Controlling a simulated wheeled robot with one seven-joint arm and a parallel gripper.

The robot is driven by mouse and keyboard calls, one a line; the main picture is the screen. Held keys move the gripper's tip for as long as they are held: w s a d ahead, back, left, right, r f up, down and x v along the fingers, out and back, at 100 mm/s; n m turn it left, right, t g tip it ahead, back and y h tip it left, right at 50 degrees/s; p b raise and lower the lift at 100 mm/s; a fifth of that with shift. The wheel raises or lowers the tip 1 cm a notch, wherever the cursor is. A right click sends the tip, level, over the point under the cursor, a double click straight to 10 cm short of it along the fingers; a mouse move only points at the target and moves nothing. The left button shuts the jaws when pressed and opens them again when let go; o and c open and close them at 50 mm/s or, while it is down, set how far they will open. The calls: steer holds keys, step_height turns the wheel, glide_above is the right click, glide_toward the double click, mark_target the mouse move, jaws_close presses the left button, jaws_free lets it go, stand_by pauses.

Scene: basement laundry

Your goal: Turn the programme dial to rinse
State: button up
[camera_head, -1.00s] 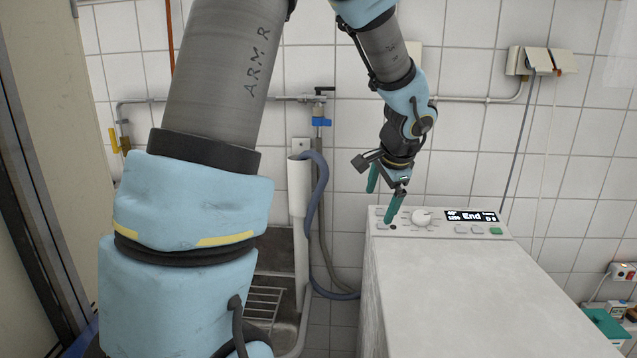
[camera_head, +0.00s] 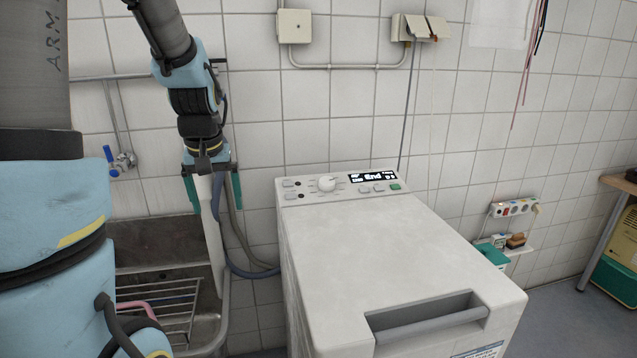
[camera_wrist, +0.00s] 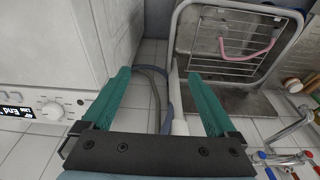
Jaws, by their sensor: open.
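The programme dial (camera_head: 326,184) is a white round knob on the panel at the back of the white washing machine (camera_head: 390,245). In the wrist view the dial (camera_wrist: 52,110) is at the left edge, outside my fingers. The display (camera_head: 372,176) beside it reads "End". The small print around the dial is too fine to read. My gripper (camera_head: 214,195) hangs to the left of the machine, apart from the dial. Its two green fingers are spread and empty; the wrist view shows the gap between them (camera_wrist: 158,98) over the hose and floor.
A sink (camera_head: 205,325) with a wire rack (camera_head: 165,305) stands left of the machine. A grey-blue hose (camera_head: 245,262) hangs between them. A tiled wall is behind. A socket strip (camera_head: 514,208) and a small shelf are at the right. The machine top is clear.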

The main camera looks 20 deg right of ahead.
steer(key=w+d+r+t+b, duration=0.1)
steer(key=w+d+b, duration=0.1)
steer(key=w+d, duration=0.45)
steer(key=w+d+b, duration=0.1)
steer(key=w+d, duration=0.3)
steer(key=d, duration=0.6)
steer(key=m+b, duration=0.1)
steer(key=b, duration=0.1)
glide_toward(327, 181)
steer(key=shift+t+h, duration=0.4)
steer(key=shift+t, duration=0.1)
steer(key=x, duration=0.3)
steer(key=p+x, duration=0.1)
steer(key=x, duration=0.1)
steer(key=p+x, duration=0.1)
steer(key=x, duration=0.2)
steer(key=shift+s+a+f, duration=0.2)
steer(key=shift+a+f, duration=0.1)
steer(key=shift+f, duration=0.15)
steer(key=c, duration=1.4)
